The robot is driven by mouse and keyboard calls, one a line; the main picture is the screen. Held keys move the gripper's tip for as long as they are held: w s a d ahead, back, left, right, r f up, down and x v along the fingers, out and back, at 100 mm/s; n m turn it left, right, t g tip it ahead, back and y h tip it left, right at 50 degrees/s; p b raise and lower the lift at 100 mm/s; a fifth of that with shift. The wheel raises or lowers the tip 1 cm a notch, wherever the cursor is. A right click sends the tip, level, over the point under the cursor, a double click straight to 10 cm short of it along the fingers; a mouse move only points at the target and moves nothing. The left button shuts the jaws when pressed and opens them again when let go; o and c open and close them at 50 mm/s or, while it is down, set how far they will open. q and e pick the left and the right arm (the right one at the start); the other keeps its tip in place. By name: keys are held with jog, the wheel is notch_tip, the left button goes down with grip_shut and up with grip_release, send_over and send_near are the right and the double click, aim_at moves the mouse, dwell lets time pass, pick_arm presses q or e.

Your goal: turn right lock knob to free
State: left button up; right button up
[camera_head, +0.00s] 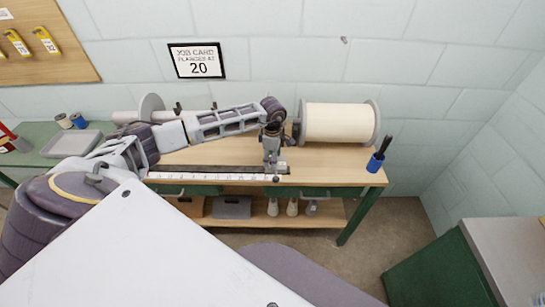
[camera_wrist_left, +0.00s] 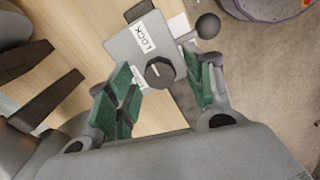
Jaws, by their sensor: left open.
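The lock knob (camera_wrist_left: 159,72) is a dark round knob with a pale line on its face. It is on a grey plate (camera_wrist_left: 122,45) with a white LOCK label (camera_wrist_left: 144,38). My left gripper (camera_wrist_left: 160,82) is open, with its green-padded fingers on either side of the knob; I cannot tell whether either pad touches it. In the head view the left gripper (camera_head: 272,162) points down at the bench's right end, beside the cream beam, and hides most of the lock there. My right gripper is not in view.
A cream-wound beam with a grey flange (camera_head: 340,123) lies at the back right. A ruler (camera_head: 215,177) runs along the bench front (camera_head: 325,172). A blue cup (camera_head: 375,163) with dark tools stands at the right corner. A black ball knob (camera_wrist_left: 208,26) is near the plate.

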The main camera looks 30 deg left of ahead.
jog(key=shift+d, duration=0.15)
pick_arm(q)
jog(key=c, duration=0.9)
jog(key=shift+c, duration=0.7)
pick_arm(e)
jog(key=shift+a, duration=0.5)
pick_arm(q)
jog(key=shift+n, duration=0.5)
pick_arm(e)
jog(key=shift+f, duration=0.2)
pick_arm(q)
jog(key=n+b, duration=0.1)
jog(key=n, duration=0.2)
jog(key=n+b, duration=0.1)
jog(key=n, duration=0.2)
jog(key=n+b, duration=0.1)
jog(key=n, duration=0.5)
jog(key=shift+n, duration=2.5)
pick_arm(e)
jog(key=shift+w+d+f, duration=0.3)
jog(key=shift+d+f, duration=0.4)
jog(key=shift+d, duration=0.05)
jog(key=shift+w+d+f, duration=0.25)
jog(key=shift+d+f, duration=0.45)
